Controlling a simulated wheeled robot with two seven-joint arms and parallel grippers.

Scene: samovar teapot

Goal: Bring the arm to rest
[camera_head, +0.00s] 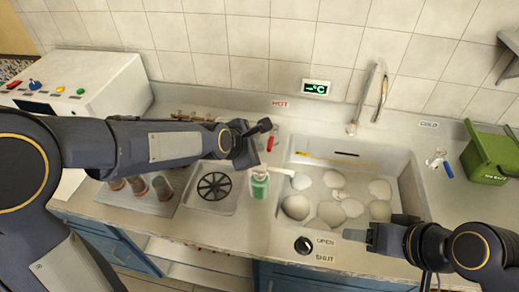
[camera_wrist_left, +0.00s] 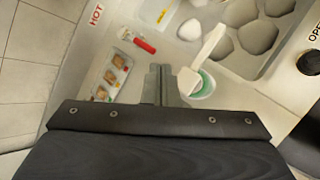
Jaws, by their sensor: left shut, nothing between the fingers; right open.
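My left arm reaches across the counter from the left, and its gripper (camera_head: 262,135) is above the counter between the rack area and the sink. In the left wrist view the left gripper (camera_wrist_left: 160,72) has its fingers together with nothing between them. A green-and-white cup (camera_head: 259,184) stands on the counter just below the gripper in the head view; a white handle-like piece sticks out of its top. The cup also shows right of the fingers in the left wrist view (camera_wrist_left: 201,88). My right gripper (camera_head: 358,235) is open and empty at the sink's front edge.
The sink (camera_head: 408,190) holds several pale rounded objects. A red-handled item (camera_head: 271,143) lies near the HOT label. A black round grille (camera_head: 214,186), a white machine (camera_head: 95,80), a faucet (camera_head: 354,125) and a green bin (camera_head: 486,155) stand around. A round knob (camera_head: 303,245) is at the front.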

